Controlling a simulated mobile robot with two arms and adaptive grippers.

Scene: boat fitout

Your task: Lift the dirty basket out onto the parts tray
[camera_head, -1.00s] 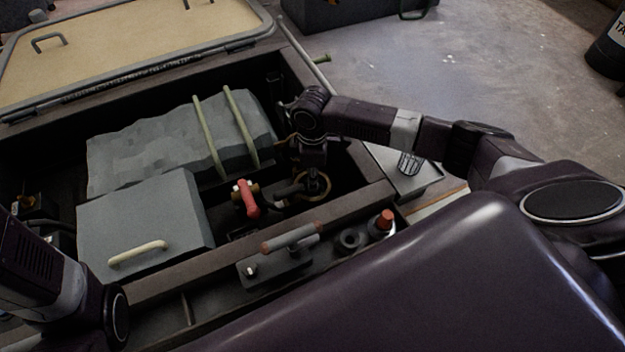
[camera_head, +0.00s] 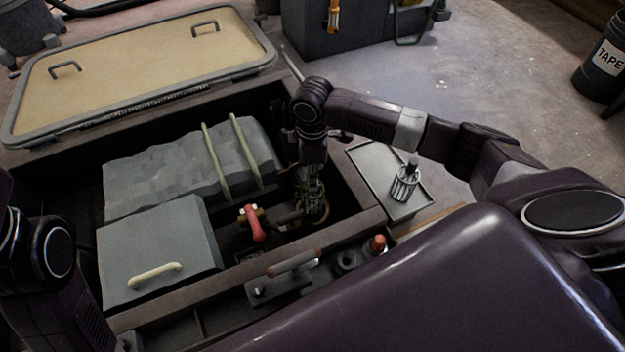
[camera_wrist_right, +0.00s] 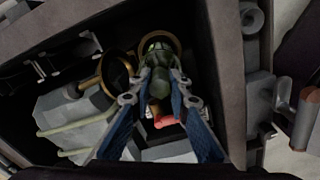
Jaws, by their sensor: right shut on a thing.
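My right gripper (camera_head: 311,180) is over the open bilge bay and points down. It is shut on the dirty basket (camera_head: 313,195), a dark green, grimy cylinder. In the right wrist view the basket (camera_wrist_right: 158,62) sits between the blue fingers of the gripper (camera_wrist_right: 160,95). A brass ring (camera_head: 322,217) lies just below the basket; I cannot tell whether its lower end is clear of the ring. The parts tray (camera_head: 372,168) is a grey tray to the right of the bay. A cleaner metal basket (camera_head: 405,187) stands on it. My left arm shows at the left edge; its gripper is not visible.
A red-handled valve (camera_head: 254,224) stands close left of the basket. The bay's wall (camera_head: 362,203) lies between basket and tray. A grey box (camera_head: 155,245) and a bigger grey block (camera_head: 175,170) fill the bay's left. The tray's upper left part is free.

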